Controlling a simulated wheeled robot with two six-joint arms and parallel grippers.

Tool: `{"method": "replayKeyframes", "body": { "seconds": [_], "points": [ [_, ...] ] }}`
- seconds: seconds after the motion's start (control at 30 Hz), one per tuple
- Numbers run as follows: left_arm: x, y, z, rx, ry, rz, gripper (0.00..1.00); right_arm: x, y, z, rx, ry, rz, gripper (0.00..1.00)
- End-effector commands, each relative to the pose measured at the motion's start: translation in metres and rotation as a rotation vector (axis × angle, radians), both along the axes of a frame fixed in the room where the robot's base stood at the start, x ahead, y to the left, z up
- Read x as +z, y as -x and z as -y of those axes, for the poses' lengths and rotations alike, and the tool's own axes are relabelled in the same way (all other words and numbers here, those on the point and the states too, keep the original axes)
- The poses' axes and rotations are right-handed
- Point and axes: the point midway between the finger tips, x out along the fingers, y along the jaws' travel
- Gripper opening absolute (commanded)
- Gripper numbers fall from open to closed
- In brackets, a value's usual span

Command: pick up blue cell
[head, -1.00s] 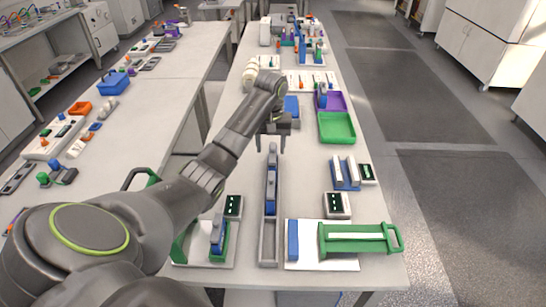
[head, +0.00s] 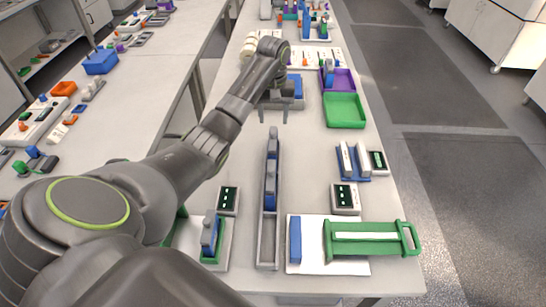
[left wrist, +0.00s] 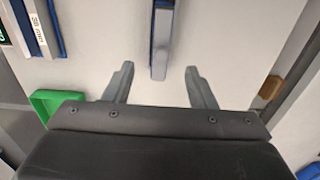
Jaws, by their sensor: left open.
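A narrow blue cell (head: 270,172) with a grey top strip stands in a long grey channel (head: 268,240) in the middle of the table. My left gripper (head: 273,118) is open and empty, just past the far end of the cell in the head view. In the left wrist view the open left gripper (left wrist: 159,68) has a finger on either side of a grey-topped piece with blue edges (left wrist: 160,38), which looks like the same cell. No contact shows. My right gripper is not in view.
A green and blue fixture (head: 211,238) stands left of the channel. A white board (head: 310,262) with a blue block (head: 295,240) and green handled piece (head: 372,239) lies right. Green (head: 344,110) and purple (head: 345,80) trays are farther back.

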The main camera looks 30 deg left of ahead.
Motion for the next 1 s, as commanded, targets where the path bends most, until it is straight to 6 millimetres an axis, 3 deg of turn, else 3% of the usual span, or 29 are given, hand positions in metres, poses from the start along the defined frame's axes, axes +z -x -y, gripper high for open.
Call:
{"method": "replayKeyframes", "body": {
  "seconds": [0.03,0.17,0.3,0.5,0.8,1.0],
  "points": [
    [-0.012,0.000,0.000,0.000,0.000,0.000,0.51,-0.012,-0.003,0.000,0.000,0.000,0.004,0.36],
    [-0.026,0.000,0.000,0.000,0.000,0.000,0.51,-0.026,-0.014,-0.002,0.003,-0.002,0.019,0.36],
    [-0.049,0.001,0.001,0.000,0.002,-0.003,0.51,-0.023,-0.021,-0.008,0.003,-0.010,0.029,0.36],
    [-0.066,0.000,0.000,0.000,0.001,-0.001,0.51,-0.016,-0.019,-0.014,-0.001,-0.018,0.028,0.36],
    [-0.098,0.001,-0.001,0.000,0.001,-0.004,0.51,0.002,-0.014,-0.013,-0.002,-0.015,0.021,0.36],
    [-0.119,0.000,-0.001,0.000,0.000,-0.001,0.51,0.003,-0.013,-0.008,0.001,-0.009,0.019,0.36]
  ]
}}
